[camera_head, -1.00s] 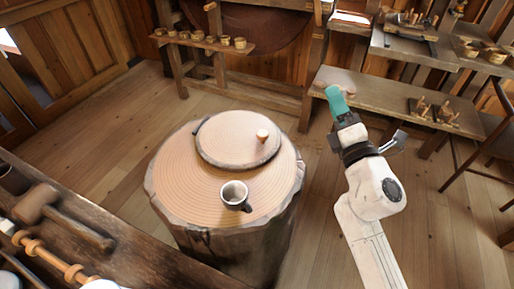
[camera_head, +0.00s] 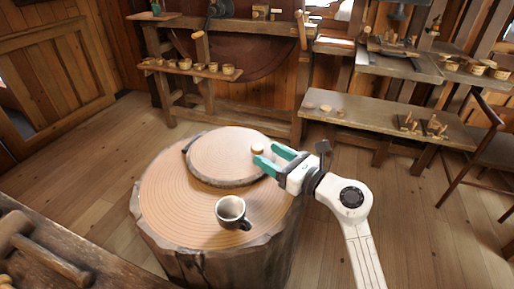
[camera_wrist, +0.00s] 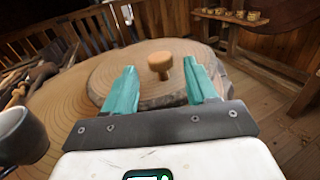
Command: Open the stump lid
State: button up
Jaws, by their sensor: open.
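The stump (camera_head: 165,215) is a broad cut trunk with ringed pale top and rough bark sides. Its lid (camera_head: 222,158) is a round wood slab with a bark edge, lying flat on the stump's top toward the back. A small wooden knob (camera_head: 257,149) stands near the lid's right edge; it also shows in the wrist view (camera_wrist: 160,64). My gripper (camera_head: 268,157) is open, its two teal fingers at the right edge of the lid. In the wrist view, the knob stands ahead of and between the fingertips (camera_wrist: 160,80), with nothing gripped.
A dark mug (camera_head: 231,211) with a pale inside stands on the stump in front of the lid; it shows at the left in the wrist view (camera_wrist: 20,135). A workbench with a mallet (camera_head: 45,255) is at lower left. Open floor (camera_head: 420,235) lies to the right.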

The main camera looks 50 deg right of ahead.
aim_at(262, 150)
jog(key=shift+w+d, duration=0.15)
jog(key=shift+w, duration=2.45)
jog(key=shift+c, duration=0.4)
grip_shut()
